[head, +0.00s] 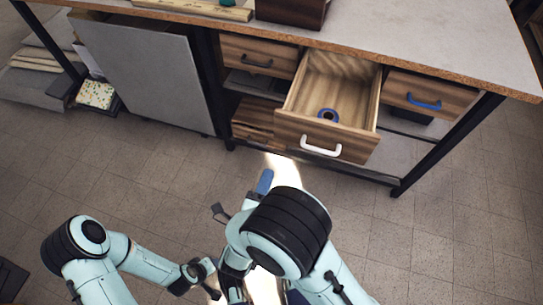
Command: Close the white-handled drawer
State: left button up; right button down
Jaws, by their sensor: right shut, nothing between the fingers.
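The white-handled drawer (303,128) is pulled well out of the workbench, in the middle of three drawers. Its white handle (321,147) is on the front panel, and a blue ring-shaped object (328,116) lies inside. My right gripper (264,183) is shut and empty, below and left of the drawer front and apart from it. Its hand is partly hidden by my right arm. My left arm reaches in at the lower left; its gripper fingers cannot be made out clearly.
A black-handled drawer (259,54) on the left and a blue-handled drawer (431,93) on the right are closed. The workbench top (400,38) overhangs them. A grey panel (150,75) stands at the left. The tiled floor in front is clear.

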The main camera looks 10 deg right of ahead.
aim_at(285, 130)
jog(key=b+x, duration=0.1)
jog(key=x, duration=1.1)
jog(key=shift+w, duration=0.15)
pick_arm(q)
jog(key=shift+w+a+f, duration=0.55)
jog(key=shift+w+f, duration=0.25)
jog(key=shift+w, duration=0.1)
pick_arm(e)
jog(key=shift+w+d, duration=0.4)
jog(key=shift+w, duration=0.15)
jog(key=shift+w, duration=0.1)
